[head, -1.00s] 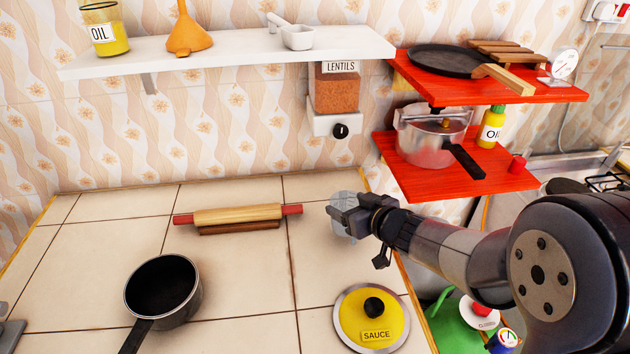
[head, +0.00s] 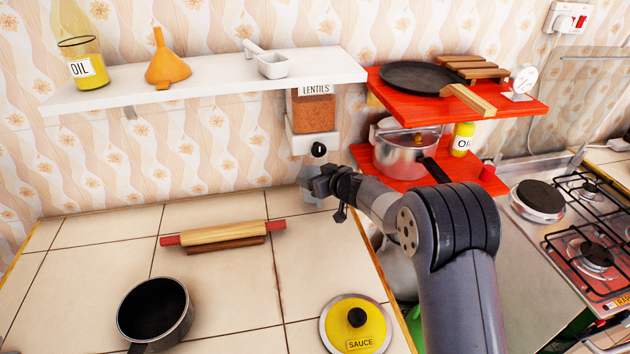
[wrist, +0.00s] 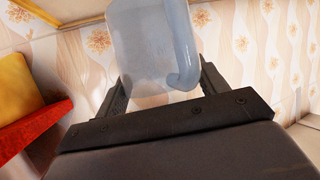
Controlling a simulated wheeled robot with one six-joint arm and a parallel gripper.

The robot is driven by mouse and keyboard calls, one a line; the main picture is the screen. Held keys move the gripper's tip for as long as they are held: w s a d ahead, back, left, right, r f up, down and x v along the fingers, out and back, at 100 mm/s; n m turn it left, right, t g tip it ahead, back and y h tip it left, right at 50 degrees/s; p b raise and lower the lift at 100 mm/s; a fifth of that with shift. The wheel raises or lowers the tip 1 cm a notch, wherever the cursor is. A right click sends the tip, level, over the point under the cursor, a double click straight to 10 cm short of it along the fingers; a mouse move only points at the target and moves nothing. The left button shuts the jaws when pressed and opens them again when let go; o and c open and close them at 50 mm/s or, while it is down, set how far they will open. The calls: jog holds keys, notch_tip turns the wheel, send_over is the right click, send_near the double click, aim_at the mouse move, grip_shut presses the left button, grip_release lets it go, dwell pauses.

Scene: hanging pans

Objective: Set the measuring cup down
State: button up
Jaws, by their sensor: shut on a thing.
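My gripper (head: 318,180) is at the back right of the tiled counter (head: 120,225), below the lentils dispenser. It is shut on a clear measuring cup (wrist: 152,45), which sits between both fingers in the wrist view. The cup's curved handle is on the right side there. In the head view the cup (head: 306,176) is mostly hidden behind my gripper, and I cannot tell whether its base touches the counter.
A rolling pin (head: 222,234), a black saucepan (head: 153,310) and a yellow sauce lid (head: 356,322) are on the counter. The lentils dispenser (head: 314,115) is above my gripper. Red shelves (head: 465,180) stand close on the right. Bare tiles lie between pin and lid.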

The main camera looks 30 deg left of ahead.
jog(key=shift+w+a, duration=0.2)
jog(key=shift+w, duration=0.05)
jog(key=shift+w+a+f+b, duration=0.1)
jog(key=shift+f+b, duration=0.25)
jog(key=shift+f, duration=1.4)
jog(key=shift+f, duration=0.15)
jog(key=o, duration=1)
jog(key=shift+c, duration=0.2)
jog(key=b+v, duration=0.1)
jog(key=v, duration=1.1)
